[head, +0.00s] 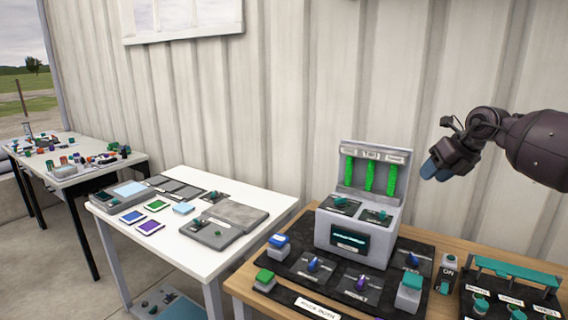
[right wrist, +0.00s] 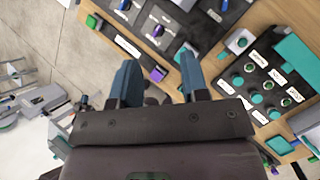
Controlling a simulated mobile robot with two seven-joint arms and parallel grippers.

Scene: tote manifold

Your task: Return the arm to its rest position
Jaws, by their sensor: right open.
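My right gripper (head: 436,168) is at the upper right of the head view, in the air above and to the right of the grey console. Its blue-tipped fingers point down and to the left. In the right wrist view the two fingers (right wrist: 160,82) stand apart with nothing between them. The gripper touches nothing that I can see. My left gripper is not in either view.
A grey console (head: 345,235) with three green columns stands on a black panel (head: 320,302) on the wooden table (head: 238,285). A switch board (head: 510,300) lies at the right. A white table (head: 180,247) with panels stands at the left. The corrugated wall (head: 330,70) is behind.

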